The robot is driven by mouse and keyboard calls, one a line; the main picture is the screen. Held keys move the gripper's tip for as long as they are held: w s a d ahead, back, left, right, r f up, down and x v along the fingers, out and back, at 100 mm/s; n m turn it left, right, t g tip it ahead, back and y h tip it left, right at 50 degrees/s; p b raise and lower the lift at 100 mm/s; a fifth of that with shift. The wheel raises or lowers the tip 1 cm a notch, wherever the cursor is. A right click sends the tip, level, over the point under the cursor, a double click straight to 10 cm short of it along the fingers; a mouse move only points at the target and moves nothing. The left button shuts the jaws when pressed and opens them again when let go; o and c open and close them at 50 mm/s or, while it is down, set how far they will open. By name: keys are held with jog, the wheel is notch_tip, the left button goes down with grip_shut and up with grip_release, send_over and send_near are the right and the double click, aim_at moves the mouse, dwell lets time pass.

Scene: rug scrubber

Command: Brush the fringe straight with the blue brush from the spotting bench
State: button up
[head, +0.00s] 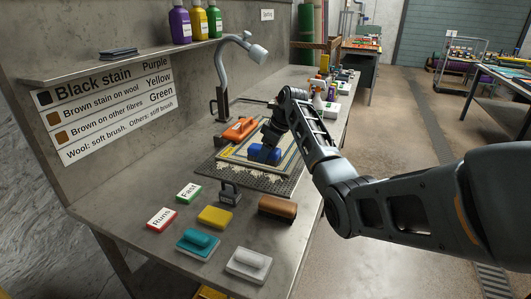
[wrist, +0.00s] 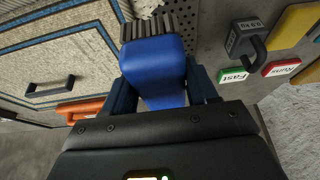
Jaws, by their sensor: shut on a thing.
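My gripper (head: 271,136) is shut on the blue brush (head: 265,153), over the near part of the rug (head: 285,164) on the bench. In the wrist view the fingers of my gripper (wrist: 163,92) stand on both sides of the blue brush (wrist: 152,58), whose dark bristles (wrist: 150,25) point away from me. The pale fringe (head: 238,169) lies along the rug's near edge; part of it shows beside the bristles in the wrist view (wrist: 143,6). I cannot tell whether the bristles touch the fringe.
An orange tool (head: 240,129) lies left of the rug. A grey weight (head: 229,193) stands in front of it. Nearer are a brown brush (head: 278,207), a yellow block (head: 215,217), a teal brush (head: 198,243) and a white brush (head: 248,264). A lamp (head: 222,70) rises behind.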

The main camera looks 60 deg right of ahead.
aim_at(256, 185)
jog(key=shift+w+a+f, duration=0.1)
jog(key=shift+a+f, duration=0.1)
jog(key=shift+f, duration=0.1)
jog(key=shift+d+f+b, duration=0.1)
jog(key=shift+f+b, duration=2)
jog(key=shift+f, duration=0.3)
jog(key=shift+f, duration=0.35)
jog(key=shift+a, duration=0.2)
jog(key=shift+a+f+p, duration=0.25)
jog(key=shift+a+p, duration=0.3)
jog(key=shift+a, duration=0.15)
jog(key=shift+s+a+f+p, duration=0.1)
jog(key=shift+a+p, duration=0.4)
jog(key=shift+a, duration=0.05)
jog(key=shift+s+a+f+p, duration=0.1)
jog(key=shift+a+p, duration=0.35)
jog(key=shift+a, duration=0.1)
jog(key=shift+s+a+f, duration=0.1)
jog(key=shift+a+f, duration=0.15)
jog(key=shift+a, duration=0.2)
